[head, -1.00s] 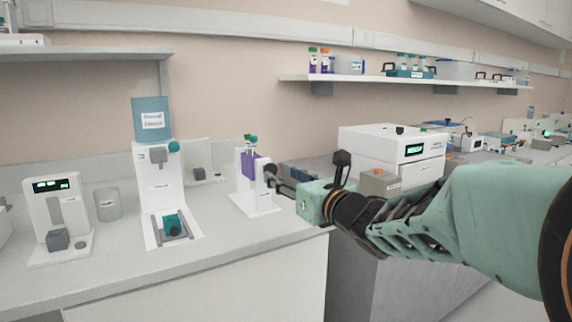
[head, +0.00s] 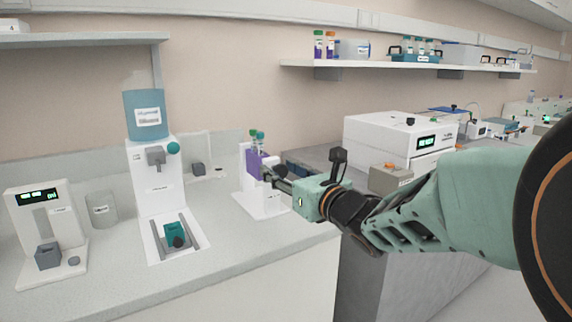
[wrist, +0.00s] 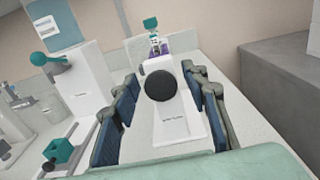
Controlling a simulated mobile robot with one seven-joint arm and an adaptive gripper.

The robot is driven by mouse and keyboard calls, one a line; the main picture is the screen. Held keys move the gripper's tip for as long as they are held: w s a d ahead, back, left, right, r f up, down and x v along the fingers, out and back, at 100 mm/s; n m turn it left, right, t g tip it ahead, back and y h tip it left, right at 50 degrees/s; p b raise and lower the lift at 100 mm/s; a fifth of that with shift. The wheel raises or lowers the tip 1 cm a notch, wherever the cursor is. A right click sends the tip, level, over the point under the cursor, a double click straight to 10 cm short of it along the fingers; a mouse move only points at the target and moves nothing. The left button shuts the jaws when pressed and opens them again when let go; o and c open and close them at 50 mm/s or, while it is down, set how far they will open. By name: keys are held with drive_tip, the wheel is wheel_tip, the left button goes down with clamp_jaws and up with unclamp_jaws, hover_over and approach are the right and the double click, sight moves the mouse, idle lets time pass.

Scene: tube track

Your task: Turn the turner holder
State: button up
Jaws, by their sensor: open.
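The turner holder is a purple tube rack (head: 256,164) on a white upright stand (head: 262,205) at the bench's right end. Tubes with green and teal caps (head: 260,137) stand in it. In the wrist view the white stand (wrist: 183,125) carries a round black knob (wrist: 160,86) facing me. The purple rack (wrist: 157,57) is partly hidden behind it. My gripper (head: 276,176) is at the stand's right side. In the wrist view its dark blue fingers are open, one on each side of the knob, with visible gaps.
A white dispenser with a blue tank (head: 146,115) stands left of the holder, with a teal block (head: 175,235) at its foot. A white display device (head: 45,235) is at far left. A white machine (head: 400,140) stands behind my arm. The bench front is clear.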

drive_tip(key=shift+w+a, duration=0.1)
drive_tip(key=shift+w, duration=0.1)
drive_tip(key=c, duration=1.1)
